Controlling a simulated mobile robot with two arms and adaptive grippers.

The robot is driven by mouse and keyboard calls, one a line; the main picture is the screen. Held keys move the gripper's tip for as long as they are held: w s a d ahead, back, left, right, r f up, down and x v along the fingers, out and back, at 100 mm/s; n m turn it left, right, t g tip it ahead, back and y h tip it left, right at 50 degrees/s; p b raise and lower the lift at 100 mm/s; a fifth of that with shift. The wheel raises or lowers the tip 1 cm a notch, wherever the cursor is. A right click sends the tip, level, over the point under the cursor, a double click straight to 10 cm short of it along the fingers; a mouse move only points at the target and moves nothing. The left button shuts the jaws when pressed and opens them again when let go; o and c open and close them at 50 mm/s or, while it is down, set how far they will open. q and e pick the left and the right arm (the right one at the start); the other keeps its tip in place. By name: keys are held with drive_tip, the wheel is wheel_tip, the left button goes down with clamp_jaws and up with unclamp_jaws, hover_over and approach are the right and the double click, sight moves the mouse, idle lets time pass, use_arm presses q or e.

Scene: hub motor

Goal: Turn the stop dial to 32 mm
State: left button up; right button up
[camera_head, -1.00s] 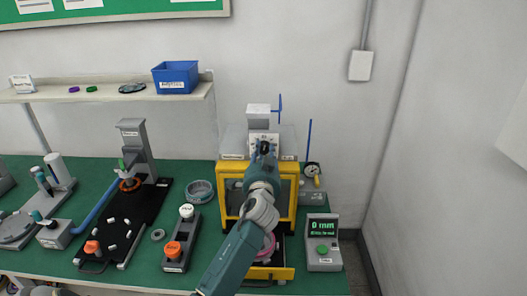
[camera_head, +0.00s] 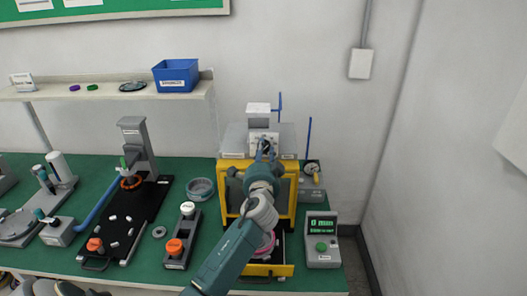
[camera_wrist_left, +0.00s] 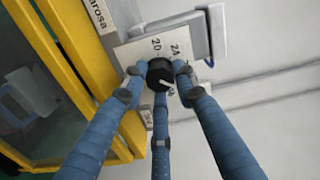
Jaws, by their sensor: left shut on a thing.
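The stop dial (camera_wrist_left: 160,75) is a small black knob with a white pointer line, on a white scale plate (camera_wrist_left: 150,45). The numbers 20 and 24 can be read on the plate; another number below the knob is partly hidden. The pointer line points down and to the right in the left wrist view. My left gripper (camera_wrist_left: 159,80) has its three blue fingers closed around the knob. In the head view my left gripper (camera_head: 265,150) is at the front of the press top and hides most of the dial. My right gripper is not in view.
The yellow press frame (camera_head: 233,172) stands behind my left arm. A readout box (camera_head: 322,240) at the right shows green text, seemingly "0 mm". A gauge stand (camera_head: 312,180) is just right of the frame. Fixtures crowd the green bench at the left.

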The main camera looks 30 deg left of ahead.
use_arm(q)
drive_tip(key=o, duration=1.1)
drive_tip(key=shift+d, duration=0.1)
drive_tip(key=shift+o, duration=0.2)
drive_tip(key=v, duration=1.2)
drive_tip(key=shift+f, duration=0.1)
